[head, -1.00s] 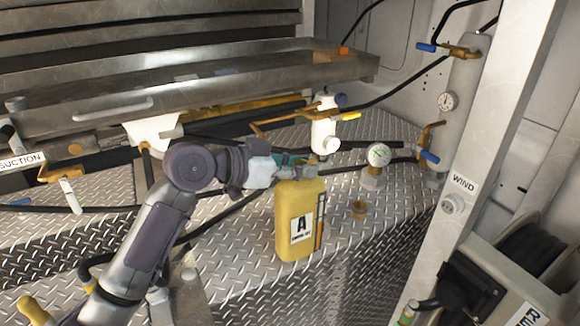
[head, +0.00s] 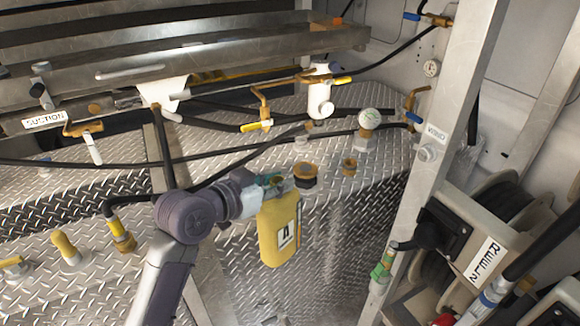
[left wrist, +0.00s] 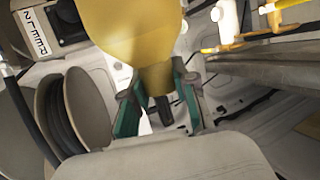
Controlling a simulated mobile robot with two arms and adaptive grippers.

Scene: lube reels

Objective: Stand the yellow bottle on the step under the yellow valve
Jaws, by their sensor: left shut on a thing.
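The yellow bottle (head: 270,232) has a white label with an A and hangs slightly tilted in front of the diamond-plate step (head: 225,160) in the head view. My left gripper (head: 277,188) is shut on its neck. The left wrist view shows the bottle (left wrist: 135,30) with its neck between the green fingers of the gripper (left wrist: 158,100). Yellow-handled valves show at the back: one handle (head: 257,126) points down-left, the other handle (head: 338,80) sits by a white fitting. I cannot tell from the picture whether the bottle's base touches anything. My right gripper is not in view.
A black hose (head: 235,157) crosses the plate. A metal post (head: 443,150) and a hose reel (head: 490,225) stand at right. A steel tray (head: 190,55) overhangs the back.

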